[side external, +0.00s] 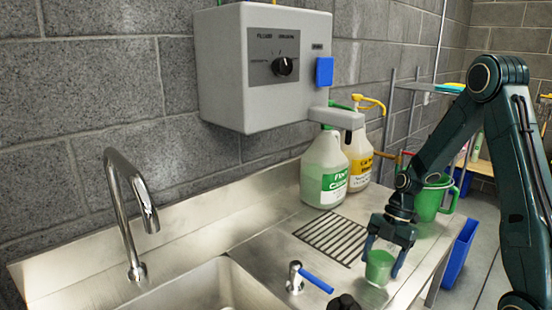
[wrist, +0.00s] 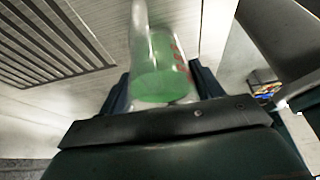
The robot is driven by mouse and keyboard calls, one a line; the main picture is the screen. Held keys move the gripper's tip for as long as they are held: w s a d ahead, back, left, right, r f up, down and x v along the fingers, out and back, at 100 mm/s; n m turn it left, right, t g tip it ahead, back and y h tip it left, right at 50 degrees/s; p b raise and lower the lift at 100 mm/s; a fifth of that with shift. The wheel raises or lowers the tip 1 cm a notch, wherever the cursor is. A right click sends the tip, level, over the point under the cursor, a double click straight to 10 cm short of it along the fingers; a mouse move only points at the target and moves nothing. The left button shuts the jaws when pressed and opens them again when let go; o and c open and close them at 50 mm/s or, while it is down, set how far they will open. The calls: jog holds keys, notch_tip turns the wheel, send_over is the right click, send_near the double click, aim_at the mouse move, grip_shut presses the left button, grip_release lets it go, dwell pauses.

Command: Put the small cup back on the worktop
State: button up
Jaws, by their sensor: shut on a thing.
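The small cup (side external: 378,267) is clear with green in it. It is between the fingers of my gripper (side external: 384,262), near the front right of the steel worktop (side external: 285,242). My gripper points down and is shut on the cup. In the wrist view the cup (wrist: 160,68) shows between the two fingers, with red marks on its side. I cannot tell whether the cup's base touches the worktop.
A drain grille (side external: 333,238) lies left of the cup. A green jug (side external: 432,198) and two bottles, one green-labelled (side external: 324,172) and one yellow-labelled (side external: 360,165), stand behind. A blue-handled valve (side external: 308,279) and a sink (side external: 215,290) are to the left.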

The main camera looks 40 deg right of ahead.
jog(key=shift+f, duration=0.1)
jog(key=o, duration=1.3)
jog(key=shift+c, duration=0.2)
jog(key=v, duration=1.2)
